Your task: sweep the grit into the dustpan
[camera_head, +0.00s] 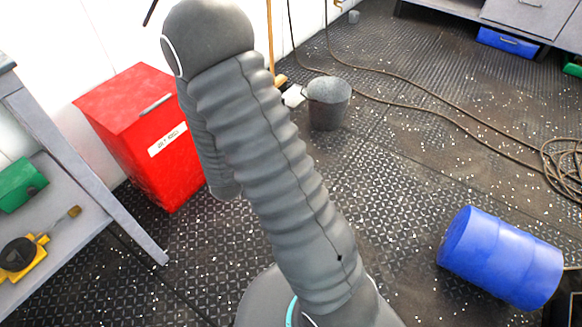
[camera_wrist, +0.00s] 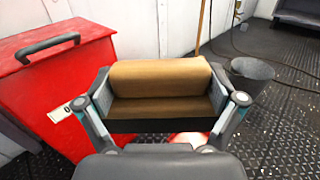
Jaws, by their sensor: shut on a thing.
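My gripper (camera_wrist: 160,100) shows in the wrist view, its two fingers closed on the sides of a tan, wood-like block (camera_wrist: 160,75). The block has a rounded upper part and a dark band below; I cannot tell for sure whether it is a brush. The gripper does not show in the head view, where my arm fills the middle. White specks of grit (camera_head: 470,125) lie scattered over the dark floor, in both views. I cannot make out a dustpan for certain. A small red and white patch (camera_wrist: 188,138) shows under the block, mostly hidden.
A red lidded bin (camera_head: 140,125) stands at the left beside a grey bench (camera_head: 65,150). A grey bucket (camera_head: 328,105) stands near the wall by a wooden pole (camera_head: 270,35). A blue drum (camera_head: 500,258) lies at the right. A hose (camera_head: 440,110) crosses the floor.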

